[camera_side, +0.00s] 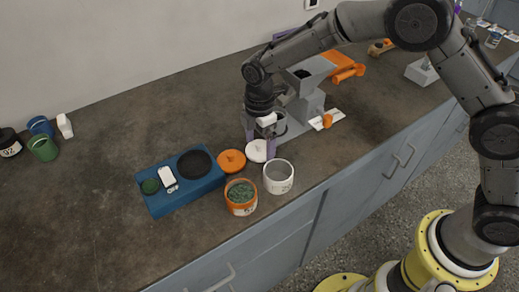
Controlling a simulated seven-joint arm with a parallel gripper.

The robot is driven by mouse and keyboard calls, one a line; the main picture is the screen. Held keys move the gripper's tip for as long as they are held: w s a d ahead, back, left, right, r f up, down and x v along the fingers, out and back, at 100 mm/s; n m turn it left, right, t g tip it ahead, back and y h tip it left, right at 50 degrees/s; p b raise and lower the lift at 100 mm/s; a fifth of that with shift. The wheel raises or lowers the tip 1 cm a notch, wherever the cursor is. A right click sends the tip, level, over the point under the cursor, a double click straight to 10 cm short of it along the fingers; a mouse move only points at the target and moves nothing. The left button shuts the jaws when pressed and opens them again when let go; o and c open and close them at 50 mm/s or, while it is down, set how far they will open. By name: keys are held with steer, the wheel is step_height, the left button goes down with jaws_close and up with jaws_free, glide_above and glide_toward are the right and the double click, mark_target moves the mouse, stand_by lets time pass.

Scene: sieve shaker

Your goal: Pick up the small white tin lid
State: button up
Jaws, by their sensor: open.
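The small white tin lid (255,155) lies flat on the dark worktop, to the right of an orange lid (231,162) and close behind the open white tin (278,178). My gripper (259,145) points down over the white lid, its fingers apart, one at the lid's far left and one at its right. The fingers hide part of the lid. I cannot tell whether they touch it. Nothing is seen held between them.
An orange tin (241,207) with green contents stands in front of the orange lid. A blue device (184,196) with a dark round pad is at left. A grey machine (309,99) stands just behind my gripper.

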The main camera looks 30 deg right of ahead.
steer(key=shift+c, duration=0.2)
steer(key=c, duration=1)
steer(key=shift+r, duration=0.2)
